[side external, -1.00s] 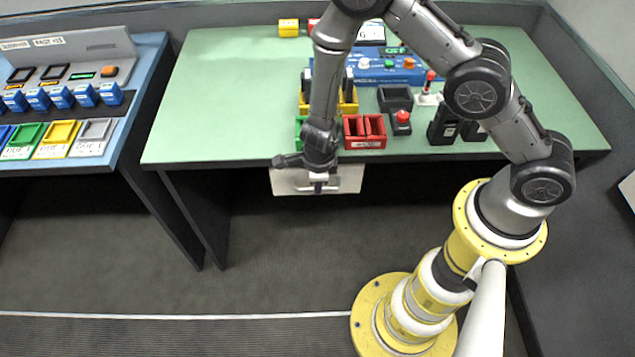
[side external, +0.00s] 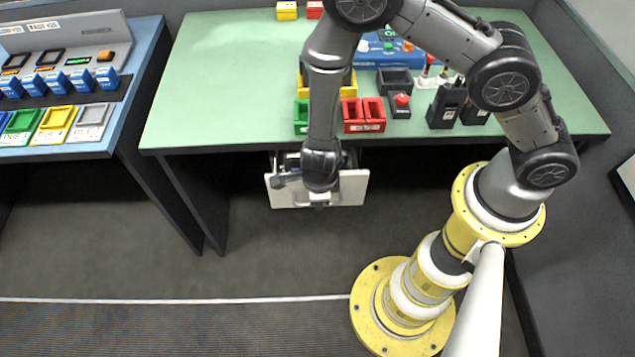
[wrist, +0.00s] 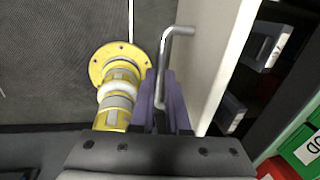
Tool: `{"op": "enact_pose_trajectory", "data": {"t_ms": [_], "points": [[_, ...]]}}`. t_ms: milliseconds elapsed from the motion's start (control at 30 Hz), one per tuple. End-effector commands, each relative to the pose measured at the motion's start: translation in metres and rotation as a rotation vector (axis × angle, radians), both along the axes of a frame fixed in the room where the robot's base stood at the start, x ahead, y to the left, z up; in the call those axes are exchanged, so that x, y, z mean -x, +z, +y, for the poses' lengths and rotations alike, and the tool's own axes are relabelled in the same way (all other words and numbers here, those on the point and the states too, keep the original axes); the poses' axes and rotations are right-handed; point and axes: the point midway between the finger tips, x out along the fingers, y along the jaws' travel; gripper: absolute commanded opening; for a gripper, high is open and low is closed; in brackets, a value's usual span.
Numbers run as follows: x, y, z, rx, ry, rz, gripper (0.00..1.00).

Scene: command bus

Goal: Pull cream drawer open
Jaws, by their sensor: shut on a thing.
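The cream drawer (side external: 352,188) is under the front edge of the green-topped desk and stands partly out, with a gap behind its front panel. Its front panel (wrist: 208,60) and metal bar handle (wrist: 168,45) also show in the wrist view. My gripper (side external: 320,200) is at the drawer front, with my wrist hiding part of the panel. In the wrist view my gripper's purple fingers (wrist: 163,92) are shut on the handle, one on each side of it.
Inside the drawer, dark items with grey blocks (wrist: 265,50) show. On the green desk (side external: 225,90) stand red bins (side external: 363,115), a red button box (side external: 401,105) and other controls. A blue desk (side external: 140,75) is at the left. The floor in front of the drawer is clear.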

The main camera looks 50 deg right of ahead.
Motion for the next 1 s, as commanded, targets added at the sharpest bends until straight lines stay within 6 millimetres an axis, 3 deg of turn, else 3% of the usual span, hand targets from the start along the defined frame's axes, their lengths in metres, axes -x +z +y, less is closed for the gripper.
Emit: {"op": "enact_pose_trajectory", "data": {"t_ms": [300,733,767,900,1000], "points": [[0.025,0.001,0.030,-0.005,0.004,-0.005,0.00],[0.029,0.001,0.033,-0.006,0.000,-0.006,0.00],[0.029,0.001,0.033,-0.006,0.000,-0.006,0.17],[0.030,0.001,0.032,-0.004,0.000,-0.004,0.42],[0.030,0.001,0.032,-0.004,0.001,-0.003,0.43]]}}
